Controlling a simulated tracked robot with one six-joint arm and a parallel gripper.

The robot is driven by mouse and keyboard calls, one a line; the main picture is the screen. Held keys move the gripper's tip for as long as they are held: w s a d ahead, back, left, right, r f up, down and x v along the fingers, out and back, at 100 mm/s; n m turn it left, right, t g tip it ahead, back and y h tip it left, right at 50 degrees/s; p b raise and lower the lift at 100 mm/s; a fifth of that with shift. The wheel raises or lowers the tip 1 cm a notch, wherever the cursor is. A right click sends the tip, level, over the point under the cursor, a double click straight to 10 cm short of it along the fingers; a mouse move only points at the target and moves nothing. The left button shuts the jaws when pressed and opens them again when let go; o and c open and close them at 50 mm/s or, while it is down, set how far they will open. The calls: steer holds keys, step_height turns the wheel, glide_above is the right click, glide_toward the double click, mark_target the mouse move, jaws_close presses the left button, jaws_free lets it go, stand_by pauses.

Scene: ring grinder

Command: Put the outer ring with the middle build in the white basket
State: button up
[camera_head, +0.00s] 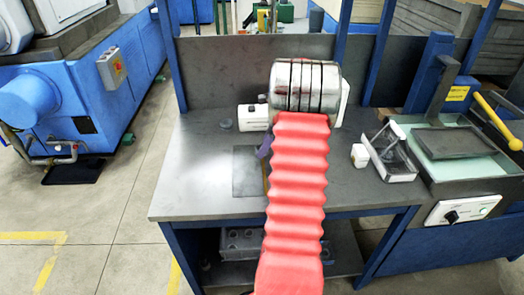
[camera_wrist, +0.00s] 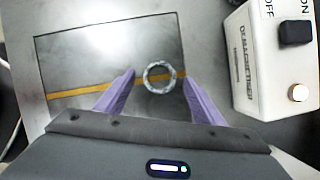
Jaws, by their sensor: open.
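In the wrist view a small metallic ring (camera_wrist: 147,82) lies on or above a dark square plate, between the tips of my purple fingers. My gripper (camera_wrist: 159,77) is open, with one finger on each side of the ring and a visible gap to each. I cannot tell how high the fingertips are above the plate. In the head view my red arm cover hides the ring and most of the gripper; one purple finger (camera_head: 265,148) shows at its left edge.
The dark plate (camera_head: 247,180) lies on the grey bench (camera_head: 195,175). A white demagnetiser (camera_wrist: 262,70) stands close to the right of my gripper. A small white block (camera_head: 360,155) is beside the basket. A machine with a yellow handle (camera_head: 497,120) is at right. The bench's left side is mostly clear.

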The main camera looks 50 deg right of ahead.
steer(key=shift+w+a+f, duration=0.1)
steer(key=shift+w+f, duration=0.05)
steer(key=shift+f, duration=0.25)
steer(key=c, duration=1.3)
step_height(320, 180, up, 10)
stand_by(0.4)
stand_by(0.4)
